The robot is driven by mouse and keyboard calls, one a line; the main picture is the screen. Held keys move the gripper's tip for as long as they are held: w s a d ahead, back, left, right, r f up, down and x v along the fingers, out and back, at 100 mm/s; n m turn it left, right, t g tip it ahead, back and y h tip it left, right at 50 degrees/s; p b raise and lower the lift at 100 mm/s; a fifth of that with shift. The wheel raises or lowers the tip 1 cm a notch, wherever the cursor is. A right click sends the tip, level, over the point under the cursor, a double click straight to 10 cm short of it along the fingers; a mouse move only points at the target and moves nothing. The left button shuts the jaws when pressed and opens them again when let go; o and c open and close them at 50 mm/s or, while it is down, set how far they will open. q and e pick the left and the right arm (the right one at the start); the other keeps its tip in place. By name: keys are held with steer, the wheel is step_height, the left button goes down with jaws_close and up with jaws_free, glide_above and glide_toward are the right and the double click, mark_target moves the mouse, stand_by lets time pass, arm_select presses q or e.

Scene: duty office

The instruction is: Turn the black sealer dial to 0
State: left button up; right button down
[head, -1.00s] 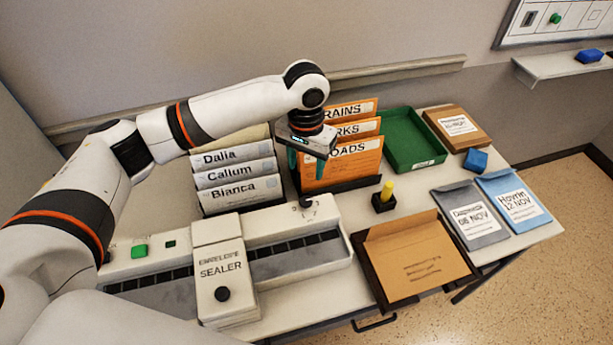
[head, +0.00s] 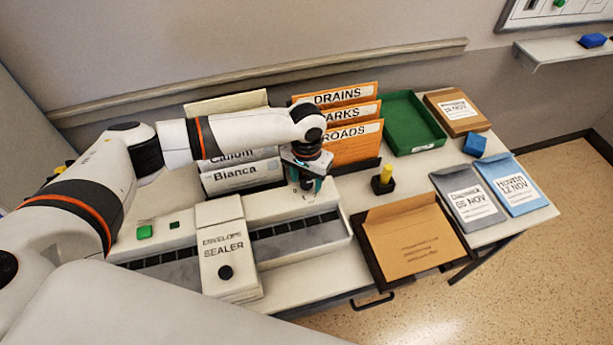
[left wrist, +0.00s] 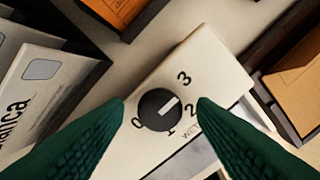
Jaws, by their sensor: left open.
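The black sealer dial (left wrist: 158,111) shows in the left wrist view on the white top of the envelope sealer, with the numbers 0, 1, 2 and 3 around it. Its white mark points to the upper right, between 2 and 3. My left gripper (left wrist: 161,102) is open, its green fingers on either side of the dial in that view; contact cannot be told. In the head view my left gripper (head: 307,184) is over the sealer's right part and mostly hides the dial. The envelope sealer (head: 227,275) lies along the table's front left. My right gripper is not in view.
Grey files stand behind the sealer; orange folders (head: 358,152) stand close behind my gripper. A black stamp with a yellow handle (head: 385,174) and a tray with a brown envelope (head: 412,243) are to the right. A green tray (head: 405,110) lies farther back.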

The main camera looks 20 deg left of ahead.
arm_select(q)
steer(key=shift+c, duration=0.4)
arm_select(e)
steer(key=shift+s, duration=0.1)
arm_select(q)
steer(key=c, duration=0.9)
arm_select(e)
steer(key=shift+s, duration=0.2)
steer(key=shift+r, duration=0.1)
